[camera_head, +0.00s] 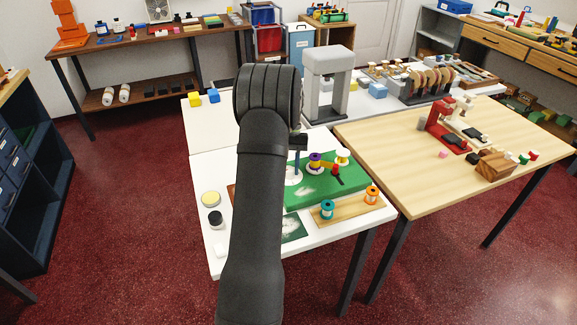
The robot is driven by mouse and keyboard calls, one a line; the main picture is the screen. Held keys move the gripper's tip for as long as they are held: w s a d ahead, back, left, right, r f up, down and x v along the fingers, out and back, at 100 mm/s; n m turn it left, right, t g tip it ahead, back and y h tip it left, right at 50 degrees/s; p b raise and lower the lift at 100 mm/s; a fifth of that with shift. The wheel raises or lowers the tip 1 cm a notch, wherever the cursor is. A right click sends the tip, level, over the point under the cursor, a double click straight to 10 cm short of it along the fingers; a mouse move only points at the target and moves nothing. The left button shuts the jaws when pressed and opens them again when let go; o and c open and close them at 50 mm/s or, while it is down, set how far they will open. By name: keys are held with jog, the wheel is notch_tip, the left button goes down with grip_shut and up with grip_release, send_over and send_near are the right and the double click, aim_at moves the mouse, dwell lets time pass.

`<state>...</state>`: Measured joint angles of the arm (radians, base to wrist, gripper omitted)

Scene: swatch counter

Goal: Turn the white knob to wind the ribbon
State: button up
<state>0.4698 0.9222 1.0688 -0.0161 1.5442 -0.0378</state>
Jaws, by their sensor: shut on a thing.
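My gripper (297,167) reaches down over the green board (312,197), with narrow dark-blue fingers. Its tips are shut at a small white piece, which looks like the white knob (294,179); the arm hides part of it, and its turn angle cannot be told. A purple spool (315,159) stands on the board just right of the fingers. A small red piece (335,169) and a white-and-yellow spool (343,156) stand further right. I cannot make out the ribbon's path.
Teal (327,209) and orange (372,195) spools stand on a wooden strip at the front. A grey arch-shaped frame (328,85) rises behind. A yellow-topped round tin (211,198) and a black one (215,218) sit at left. The white counter's left back is mostly clear.

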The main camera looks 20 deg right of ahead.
jog(key=m, duration=0.2)
jog(key=m+t+y, duration=0.1)
jog(key=m, duration=0.2)
jog(key=shift+d+m+t+y, duration=0.15)
jog(key=shift+m+t+y, duration=0.15)
dwell(0.5)
jog(key=o, duration=1)
jog(key=v, duration=1.7)
jog(key=shift+d+r, duration=0.15)
jog(key=shift+r, duration=0.05)
jog(key=x, duration=1.7)
jog(key=shift+s+f, duration=0.1)
jog(key=shift+f, duration=0.15)
jog(key=shift+r, duration=0.1)
